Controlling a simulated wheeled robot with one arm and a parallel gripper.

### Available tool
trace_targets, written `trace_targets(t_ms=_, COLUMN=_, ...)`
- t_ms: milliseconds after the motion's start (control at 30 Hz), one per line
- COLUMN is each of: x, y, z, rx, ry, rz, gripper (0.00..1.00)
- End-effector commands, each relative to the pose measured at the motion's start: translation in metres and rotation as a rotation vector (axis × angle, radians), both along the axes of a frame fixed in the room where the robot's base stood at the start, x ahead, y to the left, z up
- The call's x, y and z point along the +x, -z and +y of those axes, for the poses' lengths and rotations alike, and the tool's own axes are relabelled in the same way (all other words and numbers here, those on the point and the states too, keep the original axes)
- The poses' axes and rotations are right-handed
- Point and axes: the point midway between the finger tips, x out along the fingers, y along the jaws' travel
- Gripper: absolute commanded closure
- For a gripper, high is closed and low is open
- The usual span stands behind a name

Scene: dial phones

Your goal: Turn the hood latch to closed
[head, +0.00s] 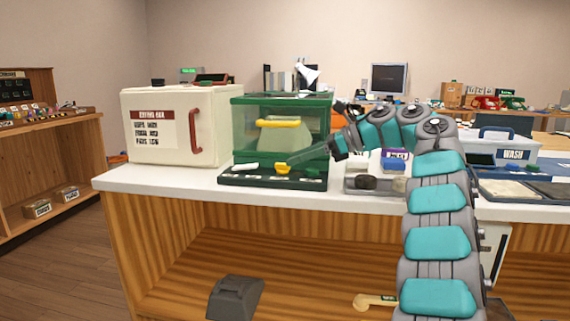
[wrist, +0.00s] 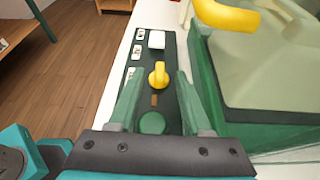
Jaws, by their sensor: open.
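The green hood (head: 240,135) with clear panels stands on the white counter, and a yellow handle (head: 278,124) crosses its front. The yellow latch (head: 283,169) sits on the dark panel strip at its base. In the wrist view the yellow latch (wrist: 158,75) points along the strip, with a small brown mark and a round green button (wrist: 152,123) nearer me. A white switch (wrist: 157,40) is beyond it. My gripper (wrist: 158,78) is open, with a green finger on each side of the latch. No contact shows. In the head view my gripper (head: 290,161) reaches in from the right.
A cream cabinet (head: 180,125) with a red handle stands left of the hood. The yellow handle (wrist: 226,15) and hood wall are close on the gripper's right in the wrist view.

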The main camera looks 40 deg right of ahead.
Motion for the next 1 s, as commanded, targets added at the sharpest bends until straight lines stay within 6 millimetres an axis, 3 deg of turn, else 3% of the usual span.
trace_targets(t_ms=300, x=0.021, y=0.012, z=0.019, rx=0.001, ry=0.001, rz=0.002, gripper=0.51)
trace_targets(t_ms=667, x=0.025, y=0.014, z=0.02, rx=0.002, ry=0.002, rz=0.0, gripper=0.51)
trace_targets(t_ms=1000, x=0.025, y=0.014, z=0.02, rx=0.002, ry=0.002, rz=0.0, gripper=0.87)
